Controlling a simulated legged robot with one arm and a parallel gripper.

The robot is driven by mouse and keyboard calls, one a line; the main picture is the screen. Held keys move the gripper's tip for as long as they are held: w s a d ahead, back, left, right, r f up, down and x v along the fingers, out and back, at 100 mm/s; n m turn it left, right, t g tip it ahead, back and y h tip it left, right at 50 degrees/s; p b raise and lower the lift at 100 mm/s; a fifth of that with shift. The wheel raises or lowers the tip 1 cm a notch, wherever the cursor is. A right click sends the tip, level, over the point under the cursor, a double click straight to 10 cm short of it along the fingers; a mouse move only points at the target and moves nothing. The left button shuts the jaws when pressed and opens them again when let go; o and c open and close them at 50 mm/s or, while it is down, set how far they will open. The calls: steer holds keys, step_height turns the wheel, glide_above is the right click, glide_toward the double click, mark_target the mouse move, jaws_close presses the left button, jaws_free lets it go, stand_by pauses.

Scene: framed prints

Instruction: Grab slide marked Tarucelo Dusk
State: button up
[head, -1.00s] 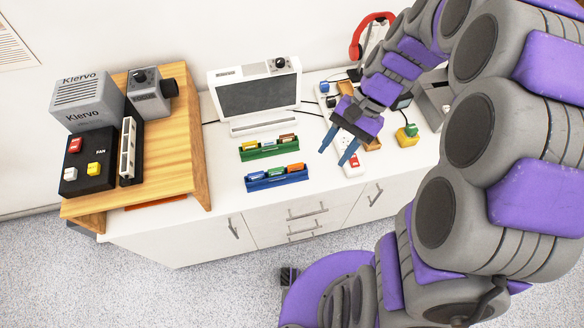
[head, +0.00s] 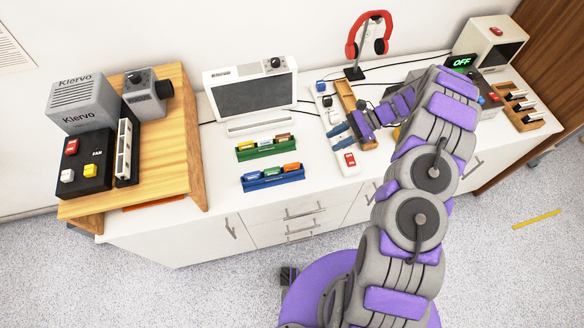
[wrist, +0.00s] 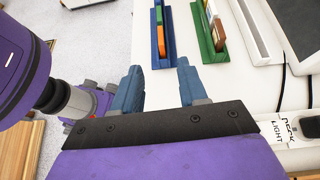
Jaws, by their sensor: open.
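No label reading Tarucelo Dusk is legible in either view. Small coloured pieces, possibly the slides, stand in a green rack (head: 266,153) and a blue rack (head: 273,183) in front of the grey screen. The green rack (wrist: 206,40) and the blue rack (wrist: 157,50) also show at the top of the wrist view. My gripper (head: 336,136) is right of both racks, above the counter near the power strip. In the wrist view its two blue fingers (wrist: 158,80) are apart with nothing between them.
The screen (head: 251,97) stands behind the racks. A wooden shelf (head: 178,150) with Klervo devices is at left. A power strip (head: 328,112) and red headphones (head: 370,40) are behind my gripper. Counter between gripper and racks looks clear.

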step_height(320, 180, down, 2)
steer(key=b, duration=0.2)
glide_toward(294, 164)
steer(key=shift+m+y, duration=0.3)
steer(key=x, duration=0.2)
steer(key=f+x, duration=0.1)
steer(key=x, duration=0.2)
steer(key=shift+w+f, duration=0.1)
steer(key=shift+w, duration=0.05)
steer(key=x, duration=0.2)
steer(key=b+x, duration=0.1)
steer(key=x, duration=0.2)
steer(key=shift+s+a, duration=0.25)
steer(key=shift+a, duration=0.1)
steer(key=shift+d, duration=0.1)
steer(key=c, duration=0.3)
jaws_close()
